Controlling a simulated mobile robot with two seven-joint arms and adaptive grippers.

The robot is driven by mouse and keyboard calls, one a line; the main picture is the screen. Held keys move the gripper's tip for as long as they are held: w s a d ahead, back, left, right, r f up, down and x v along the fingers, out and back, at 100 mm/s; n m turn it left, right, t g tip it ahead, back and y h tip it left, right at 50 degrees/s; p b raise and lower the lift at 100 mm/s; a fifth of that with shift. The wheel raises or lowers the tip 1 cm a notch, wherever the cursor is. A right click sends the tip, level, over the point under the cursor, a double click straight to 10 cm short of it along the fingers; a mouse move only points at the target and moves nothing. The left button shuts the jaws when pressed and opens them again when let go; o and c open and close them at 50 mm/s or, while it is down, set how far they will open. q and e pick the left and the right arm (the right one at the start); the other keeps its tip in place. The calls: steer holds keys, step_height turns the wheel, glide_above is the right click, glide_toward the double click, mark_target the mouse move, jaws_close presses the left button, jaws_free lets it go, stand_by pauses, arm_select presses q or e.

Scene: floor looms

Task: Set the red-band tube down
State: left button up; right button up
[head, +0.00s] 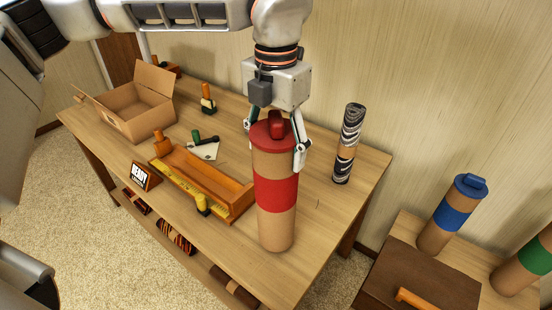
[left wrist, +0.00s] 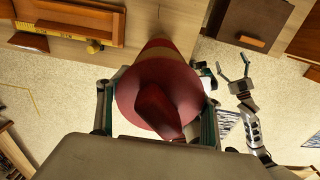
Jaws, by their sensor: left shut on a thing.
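The red-band tube (head: 276,195) is a tall cardboard cylinder with a red band and a red lid with a raised handle. It stands upright at the workbench's (head: 325,215) near right part. Whether its base touches the top cannot be told. My left gripper (head: 274,145) is shut on it just below the lid, one finger on each side. In the left wrist view the red lid (left wrist: 158,100) fills the middle and hides most of the tube. My right gripper (left wrist: 235,68) shows there, its fingers spread and empty, over the floor.
A black-and-white patterned tube (head: 348,145) stands behind to the right. An orange wooden tray (head: 205,180) lies to the left, with an open cardboard box (head: 130,105) beyond. Blue-band (head: 452,215) and green-band (head: 525,262) tubes stand at the right, beside a dark brown lid (head: 415,275).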

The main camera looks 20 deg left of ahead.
mark_target(276, 196)
arm_select(q)
step_height(276, 196, down, 3)
steer(key=shift+f, duration=0.1)
arm_select(e)
steer(key=shift+f, duration=0.2)
arm_select(q)
steer(key=shift+f, duration=0.1)
steer(key=o, duration=1.6)
steer(key=shift+o, duration=0.2)
arm_select(e)
steer(key=shift+s+f, duration=0.1)
